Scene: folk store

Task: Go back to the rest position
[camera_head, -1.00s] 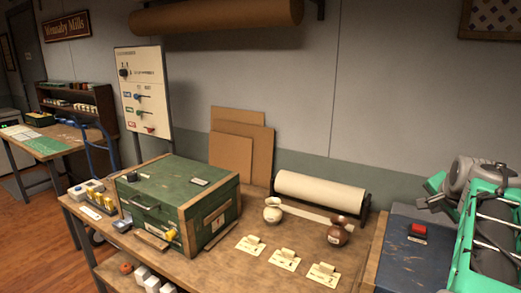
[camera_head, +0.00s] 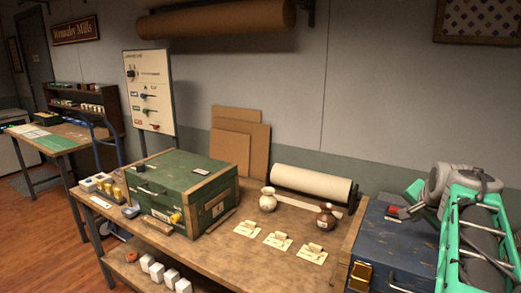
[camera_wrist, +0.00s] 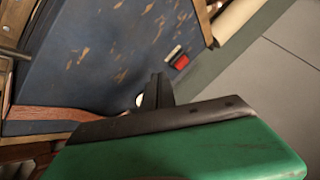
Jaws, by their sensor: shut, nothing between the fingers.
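My arm shows at the right edge of the head view with green and grey links (camera_head: 470,215). My gripper (camera_wrist: 155,92) shows in the wrist view as dark fingers, shut and empty, beyond the green casing. It hangs above the worn blue chest (camera_wrist: 105,55), apart from the red button (camera_wrist: 181,61) on the lid. In the head view the blue chest (camera_head: 385,243) stands at the right, with a brass latch (camera_head: 361,276) on its front. The red button (camera_head: 393,211) shows there beside my arm, which partly hides the chest.
The wooden bench (camera_head: 222,249) carries a green chest (camera_head: 180,188), a white jug (camera_head: 268,199), a brown jug (camera_head: 326,216), several cards and a paper roll (camera_head: 311,183). A switch panel (camera_head: 149,92) stands behind. Open floor (camera_head: 48,235) lies at the left.

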